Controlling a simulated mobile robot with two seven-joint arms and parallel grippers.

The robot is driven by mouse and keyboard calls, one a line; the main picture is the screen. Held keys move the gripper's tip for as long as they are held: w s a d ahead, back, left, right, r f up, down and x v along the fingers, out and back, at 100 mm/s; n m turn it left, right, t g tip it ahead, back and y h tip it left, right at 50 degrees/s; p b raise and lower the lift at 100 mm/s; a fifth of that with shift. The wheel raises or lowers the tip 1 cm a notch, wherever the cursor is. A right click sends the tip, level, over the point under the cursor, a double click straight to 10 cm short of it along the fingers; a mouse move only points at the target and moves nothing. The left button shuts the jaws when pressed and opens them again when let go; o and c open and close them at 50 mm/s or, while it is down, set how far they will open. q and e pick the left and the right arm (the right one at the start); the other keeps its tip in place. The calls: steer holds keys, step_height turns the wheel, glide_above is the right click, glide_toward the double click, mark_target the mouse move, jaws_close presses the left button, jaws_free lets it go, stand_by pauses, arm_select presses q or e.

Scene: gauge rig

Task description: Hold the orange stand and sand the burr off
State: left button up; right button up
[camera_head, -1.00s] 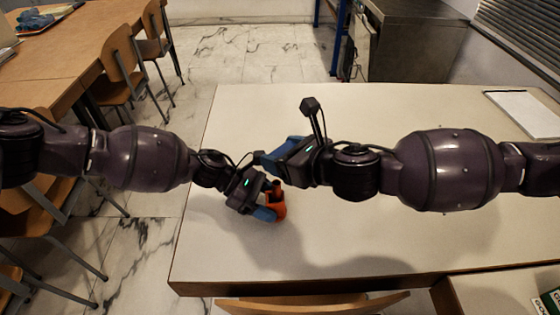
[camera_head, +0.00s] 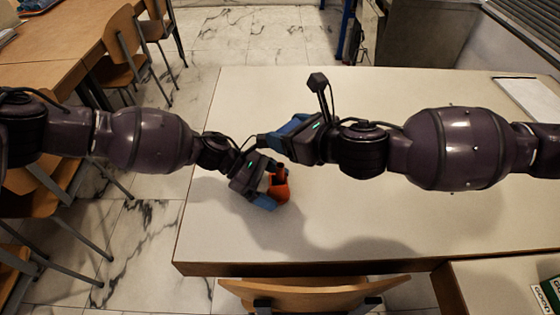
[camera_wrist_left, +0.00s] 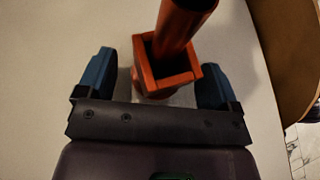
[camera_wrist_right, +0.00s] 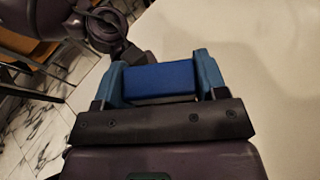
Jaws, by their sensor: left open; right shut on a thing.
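The orange stand (camera_head: 280,188) is on the table near its left end, partly covered by my left gripper (camera_head: 268,188). In the left wrist view the stand (camera_wrist_left: 168,80) has a square socket with a round orange post rising from it, dark at its end. My left gripper's blue fingers (camera_wrist_left: 153,75) are open on either side of the stand, with gaps showing. My right gripper (camera_head: 278,138) is just beyond the stand in the head view. In the right wrist view it is shut on a blue block (camera_wrist_right: 158,82). I cannot make out a burr.
The pale table (camera_head: 400,235) is clear to the right, with a white tray-like panel (camera_head: 525,97) at the far right. A wooden chair (camera_head: 312,292) stands at the near edge. More chairs (camera_head: 122,60) and wooden tables are at left.

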arm_select(q)
steer(key=v, duration=1.2)
steer(key=shift+f, duration=0.1)
